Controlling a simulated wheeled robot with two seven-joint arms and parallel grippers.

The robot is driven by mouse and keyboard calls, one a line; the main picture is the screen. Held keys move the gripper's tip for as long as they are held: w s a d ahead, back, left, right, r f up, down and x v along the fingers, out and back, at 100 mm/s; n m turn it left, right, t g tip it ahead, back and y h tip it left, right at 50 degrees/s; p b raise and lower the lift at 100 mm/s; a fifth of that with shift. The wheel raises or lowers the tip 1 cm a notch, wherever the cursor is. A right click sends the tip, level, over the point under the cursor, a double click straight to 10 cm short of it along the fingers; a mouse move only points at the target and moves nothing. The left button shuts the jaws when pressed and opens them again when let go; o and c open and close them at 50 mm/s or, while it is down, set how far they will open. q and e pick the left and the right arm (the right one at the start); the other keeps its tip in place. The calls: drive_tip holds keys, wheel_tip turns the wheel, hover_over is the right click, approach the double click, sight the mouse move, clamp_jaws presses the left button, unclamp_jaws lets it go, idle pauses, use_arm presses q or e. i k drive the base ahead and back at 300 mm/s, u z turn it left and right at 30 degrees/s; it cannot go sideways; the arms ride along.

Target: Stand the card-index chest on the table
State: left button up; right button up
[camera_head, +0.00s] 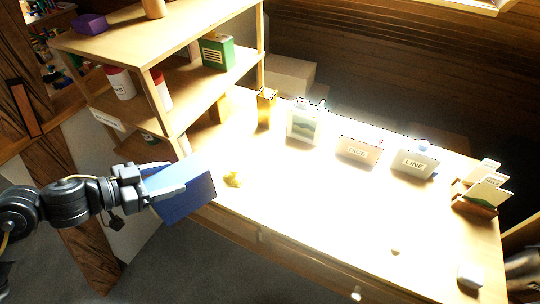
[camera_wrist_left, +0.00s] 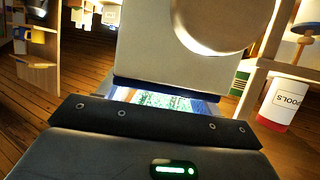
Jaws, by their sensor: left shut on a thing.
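A blue box, which I take to be the card-index chest (camera_head: 190,200), is held tilted in the head view at the left end of the table (camera_head: 290,225). My left gripper (camera_head: 166,181) is shut on it, with one finger lying across its top side. In the left wrist view a blue-edged part of the chest (camera_wrist_left: 165,98) with a pale, patterned face shows beyond the dark gripper body. The chest appears to be above or beside the table's edge; I cannot tell whether it touches.
A wooden shelf unit (camera_head: 125,45) stands behind the chest, holding a green box (camera_head: 217,53). A yellow round object (camera_head: 233,179) lies close right of the chest. A gold container (camera_head: 266,108) and labelled bins (camera_head: 360,150) line the back. The table's middle is bright and mostly clear.

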sight(290, 197)
drive_tip(key=u, duration=0.7)
drive_tip(key=k, duration=1.4)
drive_tip(key=z, duration=1.15)
